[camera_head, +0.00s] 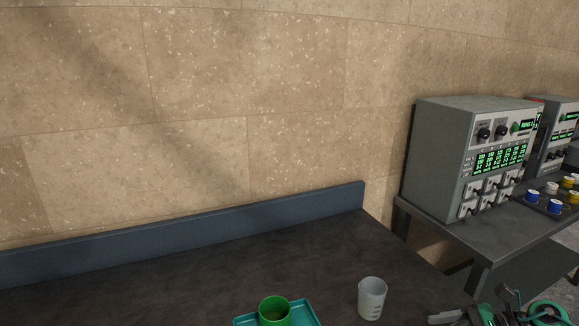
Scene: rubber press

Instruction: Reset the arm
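My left arm and gripper are not in view. At the bottom right edge there are dark metal parts with green curved pieces (505,308). They look like part of my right gripper and arm, but the frame cuts them off. I cannot tell whether the fingers are open or shut, and I see nothing clearly held there.
A green cup (274,311) sits on a teal tray (308,318) on the dark table (190,285). A translucent beaker (371,298) stands upright to its right. A grey control unit (440,160) stands on a side table (470,240) with several blue, white and yellow pots.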

